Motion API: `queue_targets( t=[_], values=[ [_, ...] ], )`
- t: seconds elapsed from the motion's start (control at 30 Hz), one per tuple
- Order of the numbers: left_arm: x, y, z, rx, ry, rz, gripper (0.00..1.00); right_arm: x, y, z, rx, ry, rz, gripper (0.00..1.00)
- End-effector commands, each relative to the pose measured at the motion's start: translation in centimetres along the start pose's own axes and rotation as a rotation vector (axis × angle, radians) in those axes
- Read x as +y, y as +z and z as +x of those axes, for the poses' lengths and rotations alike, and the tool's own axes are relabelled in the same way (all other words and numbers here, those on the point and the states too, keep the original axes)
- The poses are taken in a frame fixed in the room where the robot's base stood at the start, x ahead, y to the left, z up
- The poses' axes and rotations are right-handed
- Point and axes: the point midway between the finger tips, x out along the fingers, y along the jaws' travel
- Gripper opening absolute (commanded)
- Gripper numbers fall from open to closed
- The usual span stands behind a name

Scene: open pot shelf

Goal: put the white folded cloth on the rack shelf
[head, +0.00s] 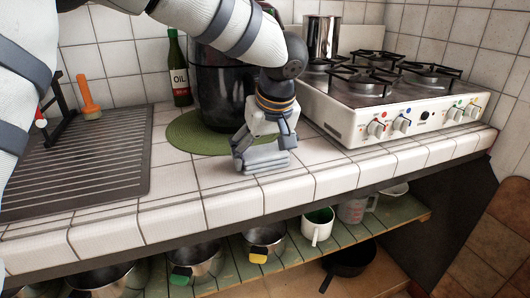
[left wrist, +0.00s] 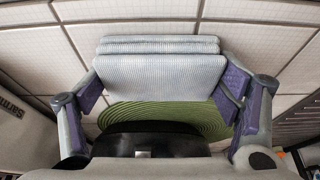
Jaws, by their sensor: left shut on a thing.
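The white folded cloth (head: 265,161) is a small layered stack over the tiled counter near its front edge; I cannot tell whether it touches the tiles. My left gripper (head: 264,146) reaches down from above and is shut on it. In the left wrist view the cloth (left wrist: 160,72) sits between the two fingers of the left gripper (left wrist: 162,88), with its folded layers visible. The rack shelf (head: 291,257) is a green slatted board below the counter, partly hidden by its edge. My right gripper is not in view.
Several pots stand on the shelf, with a white mug (head: 317,228) and a measuring cup (head: 352,210). A black pan (head: 350,260) is below. On the counter are a dark pot (head: 218,95) on a green mat (head: 190,140), an oil bottle (head: 180,75), a stove (head: 360,125) and a drainer (head: 85,165).

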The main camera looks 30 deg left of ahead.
Motion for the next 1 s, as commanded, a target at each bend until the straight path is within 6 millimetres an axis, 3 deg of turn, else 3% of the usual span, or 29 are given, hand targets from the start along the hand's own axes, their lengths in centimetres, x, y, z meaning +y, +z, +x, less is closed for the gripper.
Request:
queue_targets(
  t=[0.3,0.33,0.4,0.77,0.87,1.0],
  values=[
    [0.0,0.1,0.1,0.002,0.002,0.0,0.52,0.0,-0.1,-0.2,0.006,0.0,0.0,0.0],
    [0.0,0.1,0.1,0.002,0.002,-0.001,0.89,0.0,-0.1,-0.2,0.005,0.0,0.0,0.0],
    [0.0,0.1,0.1,0.001,0.002,-0.001,1.0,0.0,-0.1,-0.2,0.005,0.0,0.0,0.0],
    [0.0,0.0,-0.1,0.001,0.003,-0.001,1.0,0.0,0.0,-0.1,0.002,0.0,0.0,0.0],
    [0.0,-0.2,-2.0,0.007,0.006,-0.002,1.0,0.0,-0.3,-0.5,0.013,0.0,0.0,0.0],
    [0.0,-0.3,-6.2,0.012,0.01,-0.003,1.0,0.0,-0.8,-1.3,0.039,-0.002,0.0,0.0]
  ],
)
